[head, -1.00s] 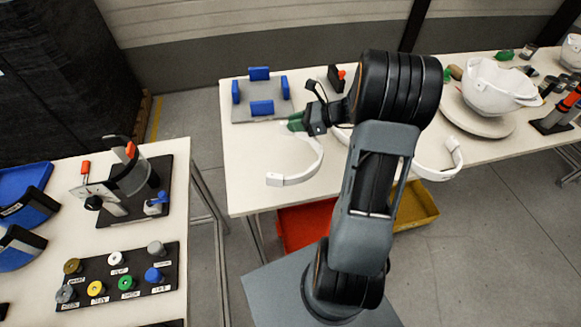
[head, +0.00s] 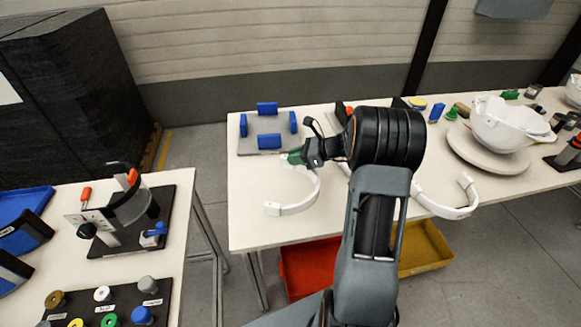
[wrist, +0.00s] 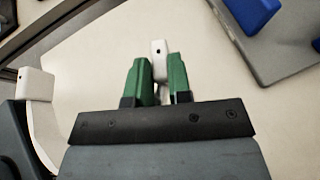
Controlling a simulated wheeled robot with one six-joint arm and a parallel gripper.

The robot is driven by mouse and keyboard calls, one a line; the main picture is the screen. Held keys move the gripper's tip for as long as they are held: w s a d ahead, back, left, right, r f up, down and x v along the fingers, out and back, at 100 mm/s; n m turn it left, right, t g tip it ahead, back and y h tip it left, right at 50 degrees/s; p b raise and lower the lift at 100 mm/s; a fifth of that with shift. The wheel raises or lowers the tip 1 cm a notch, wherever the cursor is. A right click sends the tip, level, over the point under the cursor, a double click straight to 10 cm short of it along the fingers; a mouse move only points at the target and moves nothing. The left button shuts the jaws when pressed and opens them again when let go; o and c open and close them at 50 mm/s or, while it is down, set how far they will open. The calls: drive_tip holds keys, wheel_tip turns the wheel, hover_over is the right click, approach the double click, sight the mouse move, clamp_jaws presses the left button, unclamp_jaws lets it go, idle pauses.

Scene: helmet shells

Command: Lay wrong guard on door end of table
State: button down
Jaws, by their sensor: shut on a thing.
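A white curved guard (head: 309,193) hangs from my gripper (head: 294,156) over the left end of the long white table (head: 245,215). The green fingers (wrist: 159,80) are shut on one white end block (wrist: 159,58) of it in the wrist view. The guard's other end block (wrist: 36,84) shows at the left there. I cannot tell whether the guard touches the tabletop. A second white curved guard (head: 440,207) lies on the table to the right of my arm, partly hidden by it.
A grey plate with blue blocks (head: 268,142) sits just behind my gripper. A white helmet shell (head: 500,125) stands on a round board at the right. Red (head: 308,268) and yellow (head: 428,250) bins are under the table. The table's front left corner is clear.

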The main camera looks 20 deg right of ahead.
drive_tip(key=shift+w+a+f, duration=0.4)
drive_tip(key=shift+w+f, duration=0.1)
drive_tip(key=shift+f, duration=0.25)
drive_tip(key=shift+w+f, duration=0.1)
drive_tip(key=shift+f, duration=1.55)
drive_tip(key=c, duration=1.1)
unclamp_jaws()
drive_tip(key=shift+f, duration=0.1)
drive_tip(key=shift+o, duration=0.2)
